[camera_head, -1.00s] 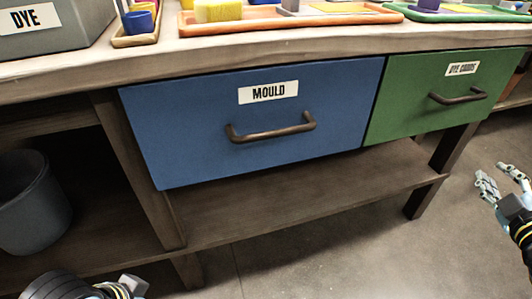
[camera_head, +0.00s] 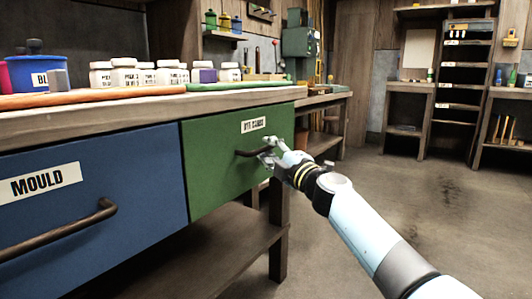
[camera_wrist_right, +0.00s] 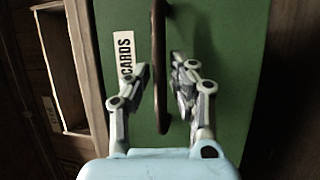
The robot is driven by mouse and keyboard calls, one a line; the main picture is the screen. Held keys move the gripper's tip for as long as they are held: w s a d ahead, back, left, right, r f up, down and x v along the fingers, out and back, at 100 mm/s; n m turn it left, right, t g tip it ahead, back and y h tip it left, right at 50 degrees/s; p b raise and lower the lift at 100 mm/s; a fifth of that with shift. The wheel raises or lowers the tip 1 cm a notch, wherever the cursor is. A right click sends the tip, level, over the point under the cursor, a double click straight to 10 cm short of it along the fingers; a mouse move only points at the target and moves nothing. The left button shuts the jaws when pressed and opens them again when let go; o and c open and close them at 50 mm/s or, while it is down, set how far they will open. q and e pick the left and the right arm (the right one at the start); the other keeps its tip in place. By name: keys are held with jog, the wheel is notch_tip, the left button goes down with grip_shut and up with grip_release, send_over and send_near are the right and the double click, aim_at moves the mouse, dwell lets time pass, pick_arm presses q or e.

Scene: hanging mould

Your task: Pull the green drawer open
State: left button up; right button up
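The green drawer (camera_head: 215,172) sits flush in the bench, right of the blue drawer, with a "DYE CARDS" label (camera_head: 253,125). Its dark bar handle (camera_head: 249,153) shows below the label. My right gripper (camera_head: 268,150) is at the right end of that handle. In the right wrist view the gripper (camera_wrist_right: 160,85) has its two fingers apart, one on each side of the handle (camera_wrist_right: 159,60), with gaps visible. The green front (camera_wrist_right: 225,40) fills the background there, with part of the label (camera_wrist_right: 123,55) beside the left finger. My left gripper is not in view.
The blue "MOULD" drawer (camera_head: 85,200) with its own handle (camera_head: 60,232) is on the left. White jars (camera_head: 125,73) and trays stand on the bench top (camera_head: 150,108). The floor (camera_head: 400,190) right of the bench is open; shelves stand behind.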

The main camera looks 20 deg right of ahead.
jog(key=shift+w+a, duration=0.2)
jog(key=shift+w, duration=0.4)
jog(key=shift+r, duration=0.1)
grip_shut()
